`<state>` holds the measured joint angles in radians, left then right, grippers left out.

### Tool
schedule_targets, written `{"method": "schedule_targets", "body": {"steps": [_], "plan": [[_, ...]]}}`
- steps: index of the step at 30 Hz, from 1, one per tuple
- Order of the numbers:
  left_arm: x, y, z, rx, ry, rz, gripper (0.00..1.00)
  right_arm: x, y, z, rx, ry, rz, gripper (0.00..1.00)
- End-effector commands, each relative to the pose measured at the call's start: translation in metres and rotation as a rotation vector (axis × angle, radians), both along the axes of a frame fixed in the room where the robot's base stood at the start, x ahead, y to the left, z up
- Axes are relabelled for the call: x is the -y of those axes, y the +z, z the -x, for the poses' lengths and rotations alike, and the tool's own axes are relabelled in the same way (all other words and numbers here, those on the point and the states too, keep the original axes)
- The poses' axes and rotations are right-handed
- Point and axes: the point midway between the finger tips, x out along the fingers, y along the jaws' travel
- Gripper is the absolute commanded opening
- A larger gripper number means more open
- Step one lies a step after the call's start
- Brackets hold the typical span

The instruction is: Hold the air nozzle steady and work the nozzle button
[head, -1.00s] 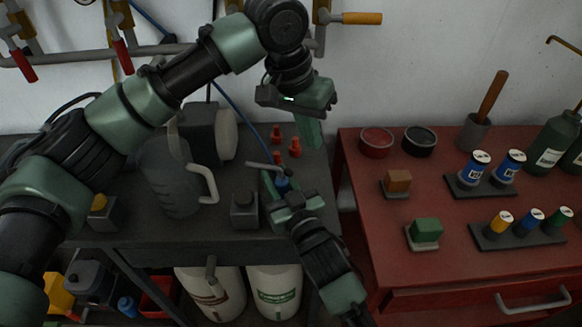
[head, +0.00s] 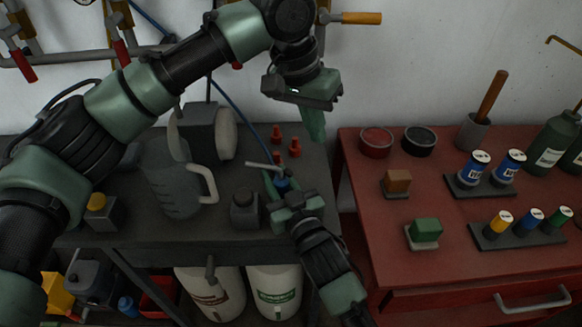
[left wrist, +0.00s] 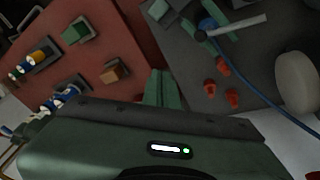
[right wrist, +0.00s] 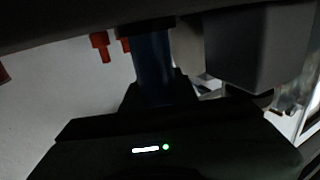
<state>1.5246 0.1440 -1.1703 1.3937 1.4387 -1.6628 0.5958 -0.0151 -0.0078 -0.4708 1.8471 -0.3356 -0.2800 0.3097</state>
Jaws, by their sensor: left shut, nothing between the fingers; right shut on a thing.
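The air nozzle has a blue body (head: 283,184) and a grey tube (head: 262,166), and stands over the dark bench in the head view. My right gripper (head: 281,188) is shut around the blue body, which also shows in the right wrist view (right wrist: 152,65). In the left wrist view the nozzle's grey tube (left wrist: 238,25) and blue part (left wrist: 207,23) are at the top, between the right fingers. I cannot make out the button. My left gripper (head: 317,138) is shut and empty, above and to the right of the nozzle, apart from it, fingers pointing down. Its green fingers also show in the left wrist view (left wrist: 162,75).
Several red caps (head: 295,148) stand behind the nozzle. A blue hose (head: 237,108) runs down the wall behind. A red cabinet (head: 465,270) with cans and blocks is to the right.

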Motion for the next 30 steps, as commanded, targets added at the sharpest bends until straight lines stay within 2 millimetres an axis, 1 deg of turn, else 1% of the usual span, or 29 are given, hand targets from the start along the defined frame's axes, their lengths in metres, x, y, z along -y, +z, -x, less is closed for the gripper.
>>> {"method": "schedule_targets", "body": {"steps": [3,9,15,20,30], "plan": [[-0.01,-0.016,0.0,-0.002,0.002,-0.002,0.0,0.0,0.0,0.0,0.0,0.0,0.0,0.0],[-0.023,-0.04,0.002,-0.002,0.001,0.0,0.0,0.0,0.0,0.0,0.0,0.0,0.0,0.0],[-0.031,-0.054,0.002,-0.001,0.001,0.001,0.0,0.0,0.0,0.0,0.0,0.0,0.0,0.0],[-0.033,-0.057,0.002,0.0,0.0,0.0,0.0,0.0,0.0,0.0,0.0,0.0,0.0,0.0],[-0.033,-0.058,0.002,0.001,0.0,0.001,0.0,0.0,0.0,0.0,0.0,0.0,0.0,0.0]]}}
